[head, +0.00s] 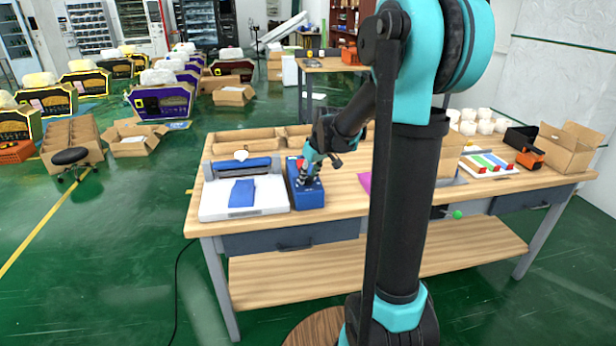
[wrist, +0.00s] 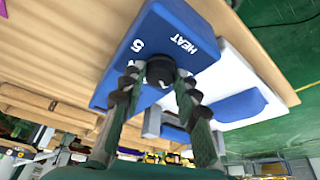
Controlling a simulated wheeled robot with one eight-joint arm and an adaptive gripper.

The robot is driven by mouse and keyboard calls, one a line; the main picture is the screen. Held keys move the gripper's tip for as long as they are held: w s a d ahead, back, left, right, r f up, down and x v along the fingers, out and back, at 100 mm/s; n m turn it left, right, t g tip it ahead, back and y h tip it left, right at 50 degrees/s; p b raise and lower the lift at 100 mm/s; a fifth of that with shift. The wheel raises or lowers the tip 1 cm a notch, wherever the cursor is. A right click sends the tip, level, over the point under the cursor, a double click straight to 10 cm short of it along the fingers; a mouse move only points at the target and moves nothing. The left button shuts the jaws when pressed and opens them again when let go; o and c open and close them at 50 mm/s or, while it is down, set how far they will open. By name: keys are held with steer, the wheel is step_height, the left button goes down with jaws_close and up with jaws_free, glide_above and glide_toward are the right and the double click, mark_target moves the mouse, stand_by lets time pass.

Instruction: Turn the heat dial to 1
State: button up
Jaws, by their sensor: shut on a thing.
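The heat unit is a blue box (head: 312,199) near the front left of the wooden table, right of a white and blue machine. The wrist view shows its blue face (wrist: 150,32) with the white word HEAT and a white 5. Its black round dial (wrist: 160,67) sits between my fingers. My gripper (head: 306,178) reaches down onto the box from above. In the wrist view my gripper (wrist: 164,78) has a finger on each side of the dial and is shut on it. Other markings are partly hidden by the fingers, and I cannot read the dial's setting.
The white and blue machine (head: 245,205) stands close on the left. Cardboard trays (head: 248,141) lie behind. A purple sheet (head: 365,182) lies to the right. White cups (head: 485,126), an open carton (head: 568,150) and a tray with coloured strips (head: 488,164) are farther right.

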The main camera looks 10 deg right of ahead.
steer(key=n+g+y, duration=0.1)
steer(key=n, duration=0.3)
steer(key=shift+w+d, duration=0.1)
steer(key=shift+n+g+y, duration=0.5)
steer(key=shift+n+g, duration=0.2)
steer(key=shift+n, duration=1.5)
steer(key=o, duration=1.2)
steer(key=shift+c, duration=0.2)
steer(key=shift+d+r, duration=0.1)
steer(key=v, duration=1.1)
steer(key=shift+r, duration=0.35)
